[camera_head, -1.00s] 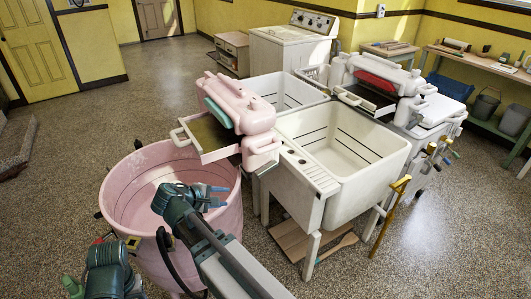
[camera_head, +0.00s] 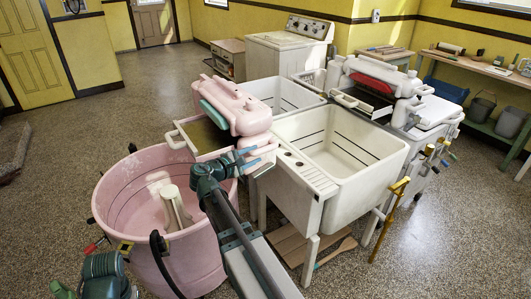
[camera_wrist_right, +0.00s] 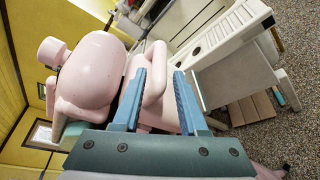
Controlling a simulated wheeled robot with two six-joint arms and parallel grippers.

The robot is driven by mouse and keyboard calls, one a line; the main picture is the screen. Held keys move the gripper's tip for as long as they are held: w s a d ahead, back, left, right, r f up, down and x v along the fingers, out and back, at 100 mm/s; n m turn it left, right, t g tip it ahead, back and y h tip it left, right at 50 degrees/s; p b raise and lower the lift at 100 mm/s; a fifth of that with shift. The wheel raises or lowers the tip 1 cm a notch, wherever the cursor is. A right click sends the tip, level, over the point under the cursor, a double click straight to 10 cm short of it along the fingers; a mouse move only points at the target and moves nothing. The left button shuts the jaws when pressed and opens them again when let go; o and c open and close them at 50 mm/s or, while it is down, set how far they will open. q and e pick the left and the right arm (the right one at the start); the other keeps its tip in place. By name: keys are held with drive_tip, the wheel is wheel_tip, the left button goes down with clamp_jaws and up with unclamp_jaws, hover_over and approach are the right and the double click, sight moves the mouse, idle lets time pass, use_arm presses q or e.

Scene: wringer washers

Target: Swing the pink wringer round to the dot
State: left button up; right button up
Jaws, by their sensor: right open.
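The pink wringer (camera_head: 236,104) sits above the right rim of the pink tub (camera_head: 186,262), beside the white double sink. Its tray with a pale loop handle (camera_head: 176,138) sticks out to the left over the tub. My right gripper (camera_head: 252,158) is at the wringer's near end, by a pink handle. In the right wrist view, the open fingers (camera_wrist_right: 160,78) stand either side of the pink handle bar (camera_wrist_right: 155,88); I cannot tell whether they touch it. My left gripper (camera_head: 62,290) is partly cut off at the bottom left. I cannot make out a dot.
The white double sink (camera_head: 318,200) stands right of the pink tub. A white wringer washer (camera_head: 362,85) is behind it. A yellow-handled lever (camera_head: 398,190) stands by the sink's right side. A white agitator (camera_head: 175,212) is inside the tub. Open floor lies to the left.

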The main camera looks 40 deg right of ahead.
sight(265, 149)
drive_tip(key=b+x, duration=0.1)
drive_tip(key=x, duration=0.6)
drive_tip(key=shift+s, duration=0.1)
clamp_jaws()
idle(1.3)
